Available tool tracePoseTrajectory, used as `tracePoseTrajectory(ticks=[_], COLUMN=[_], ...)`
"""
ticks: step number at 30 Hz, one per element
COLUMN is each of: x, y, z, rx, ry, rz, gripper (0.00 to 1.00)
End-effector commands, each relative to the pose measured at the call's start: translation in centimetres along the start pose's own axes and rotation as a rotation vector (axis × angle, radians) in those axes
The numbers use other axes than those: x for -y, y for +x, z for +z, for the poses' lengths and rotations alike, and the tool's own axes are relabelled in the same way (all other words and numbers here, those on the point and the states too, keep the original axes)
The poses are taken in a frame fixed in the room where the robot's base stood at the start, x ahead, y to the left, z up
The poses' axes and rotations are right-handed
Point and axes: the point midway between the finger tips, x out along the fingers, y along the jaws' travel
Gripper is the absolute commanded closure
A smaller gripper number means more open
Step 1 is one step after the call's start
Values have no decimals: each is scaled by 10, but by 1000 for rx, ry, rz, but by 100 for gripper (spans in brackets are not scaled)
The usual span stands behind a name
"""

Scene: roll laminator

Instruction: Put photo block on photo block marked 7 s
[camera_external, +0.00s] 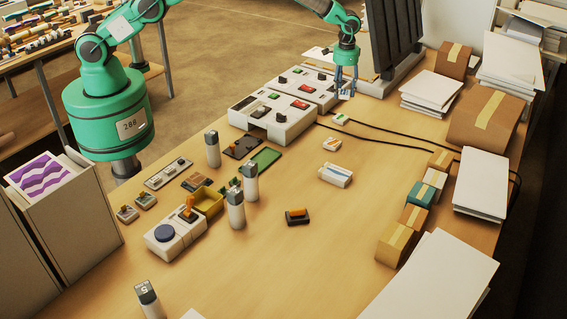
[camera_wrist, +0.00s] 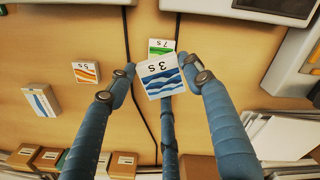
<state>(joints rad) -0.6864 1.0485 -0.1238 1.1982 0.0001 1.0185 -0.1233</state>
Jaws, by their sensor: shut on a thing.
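My gripper (camera_external: 346,82) is shut on a white photo block with blue waves, marked 3 s (camera_wrist: 161,77). The fingers also show in the wrist view (camera_wrist: 158,70), on both sides of the block. The photo block marked 7 s, with a green picture (camera_wrist: 160,47), lies on the table and is partly hidden behind the held block in the wrist view. It shows in the external view (camera_external: 340,119), below and slightly left of my gripper. The held block appears above the table and apart from the 7 s block.
An orange block marked 5 s (camera_wrist: 87,73) and a larger blue-patterned block (camera_wrist: 41,100) lie nearby. White control boxes (camera_external: 272,128) stand left of my gripper. Dark cables (camera_external: 400,140) run across the table near the 7 s block. Cartons and paper stacks (camera_external: 480,180) line the right edge.

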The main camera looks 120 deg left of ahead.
Motion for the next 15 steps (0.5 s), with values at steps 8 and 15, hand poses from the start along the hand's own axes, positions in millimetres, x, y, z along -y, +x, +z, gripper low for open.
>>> tracePoseTrajectory(ticks=[8, 15], x=[0, 0], y=[32, 59], z=[1, 1], rx=[3, 2], ry=[0, 0], rz=[0, 0], gripper=[86, 86])
